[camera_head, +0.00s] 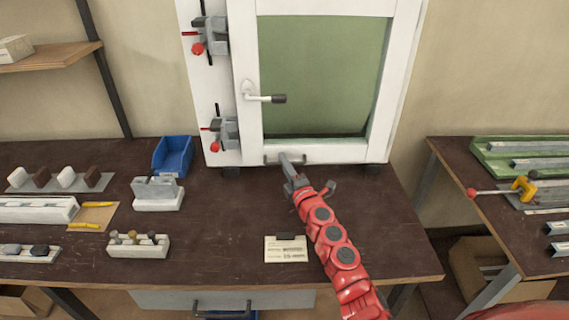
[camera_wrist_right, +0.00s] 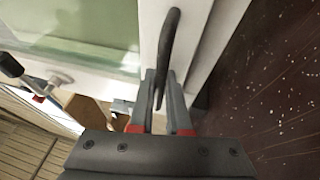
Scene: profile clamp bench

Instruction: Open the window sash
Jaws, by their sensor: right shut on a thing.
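The window sash (camera_head: 397,80) is a white frame around a green pane, standing upright in a white outer frame (camera_head: 190,80) at the back of the bench. I see no clear gap between the sash and the frame. Its lever handle (camera_head: 265,97), with a dark grip, lies horizontal on the left stile. My right gripper (camera_head: 285,161) is shut on this bar. In the right wrist view the dark curved bar (camera_wrist_right: 169,45) runs between the fingers (camera_wrist_right: 164,95). My left gripper is not in view.
Two clamps, upper (camera_head: 212,36) and lower (camera_head: 226,132), sit on the frame's left side. A blue bin (camera_head: 173,156), a grey block holder (camera_head: 157,193) and a label card (camera_head: 286,250) stand on the dark bench (camera_head: 220,215). The bench middle is clear. Another bench (camera_head: 450,165) stands at right.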

